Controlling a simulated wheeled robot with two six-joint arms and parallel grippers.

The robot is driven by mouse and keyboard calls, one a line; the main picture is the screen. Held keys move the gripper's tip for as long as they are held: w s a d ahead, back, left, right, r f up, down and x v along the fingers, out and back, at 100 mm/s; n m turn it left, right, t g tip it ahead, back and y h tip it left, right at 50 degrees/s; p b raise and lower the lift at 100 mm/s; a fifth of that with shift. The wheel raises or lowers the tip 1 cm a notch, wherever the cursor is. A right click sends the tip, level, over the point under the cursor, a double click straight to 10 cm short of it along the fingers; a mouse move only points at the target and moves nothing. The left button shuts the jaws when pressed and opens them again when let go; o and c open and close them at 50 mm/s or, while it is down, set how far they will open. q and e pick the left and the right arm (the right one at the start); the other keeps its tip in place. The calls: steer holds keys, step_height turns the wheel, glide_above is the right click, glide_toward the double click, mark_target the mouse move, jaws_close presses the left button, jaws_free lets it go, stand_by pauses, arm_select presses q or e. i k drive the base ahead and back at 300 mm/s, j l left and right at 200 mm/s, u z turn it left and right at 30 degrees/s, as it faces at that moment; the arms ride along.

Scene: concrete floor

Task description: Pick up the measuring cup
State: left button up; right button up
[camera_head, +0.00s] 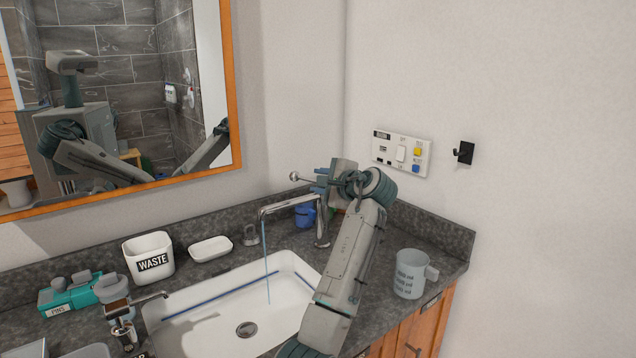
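The measuring cup (408,275) is a pale grey cup with dark printed lines on its side. It stands upright on the dark counter at the right of the sink, with its handle pointing right.
The white sink (190,340) has a faucet (285,205) with running water. A blue item (305,215) stands behind it. A WASTE bin (148,257), a soap dish (210,248), a teal box (72,293) and a dispenser (116,298) stand left. A switch panel (401,152) and hook (464,152) are on the wall.

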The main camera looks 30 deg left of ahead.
mark_target(412, 269)
steer(key=k+l, duration=0.1)
steer(key=l, duration=0.25)
steer(key=k+l, duration=0.1)
steer(key=l, duration=0.25)
steer(key=k+l, duration=0.1)
steer(key=l, duration=0.25)
steer(key=k+l, duration=0.1)
steer(key=l, duration=0.2)
